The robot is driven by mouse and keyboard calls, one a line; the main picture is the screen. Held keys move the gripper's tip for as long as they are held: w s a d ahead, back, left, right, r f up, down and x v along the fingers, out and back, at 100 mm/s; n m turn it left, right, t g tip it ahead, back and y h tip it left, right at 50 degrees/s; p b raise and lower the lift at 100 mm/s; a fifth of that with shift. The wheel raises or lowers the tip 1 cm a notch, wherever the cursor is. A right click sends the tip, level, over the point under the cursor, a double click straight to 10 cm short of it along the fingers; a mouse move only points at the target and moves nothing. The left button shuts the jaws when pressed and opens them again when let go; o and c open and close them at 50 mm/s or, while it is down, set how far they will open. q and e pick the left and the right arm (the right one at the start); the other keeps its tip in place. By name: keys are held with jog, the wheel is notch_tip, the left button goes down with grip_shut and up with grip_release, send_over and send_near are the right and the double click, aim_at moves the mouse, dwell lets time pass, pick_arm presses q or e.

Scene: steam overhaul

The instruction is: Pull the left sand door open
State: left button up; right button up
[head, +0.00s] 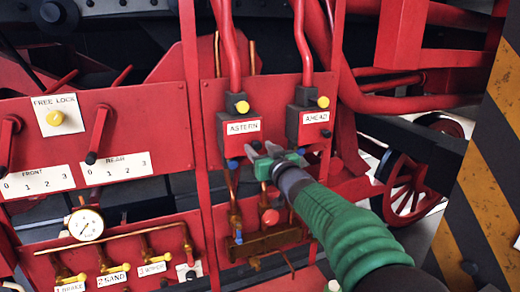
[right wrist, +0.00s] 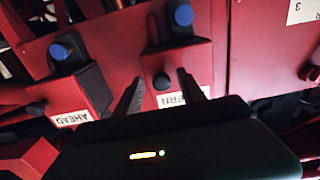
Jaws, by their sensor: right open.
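No door labelled as a sand door shows. Two grey boxes with red fronts hang on the red panel: the left one is labelled ASTERN (head: 241,127), the right one AHEAD (head: 315,117). A blue knob (head: 233,164) sits below the ASTERN box and also shows in the right wrist view (right wrist: 183,14). My right gripper (head: 265,152) is open just below and right of the ASTERN label. In the right wrist view, its fingers (right wrist: 160,92) are spread on either side of a small black knob (right wrist: 161,81). Contact cannot be told. My left gripper is not in view.
Red levers (head: 98,135) and a FREE LOCK plate (head: 58,115) are at the left. Below are a gauge (head: 86,224) and labelled valves, one reading 2 SAND (head: 113,279). Copper pipework (head: 268,242) lies below my right gripper. A striped post (head: 490,170) stands right.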

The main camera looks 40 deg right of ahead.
jog(key=shift+s+r, duration=0.1)
jog(key=shift+s, duration=0.1)
jog(key=shift+a, duration=0.1)
jog(key=shift+c, duration=0.9)
grip_shut()
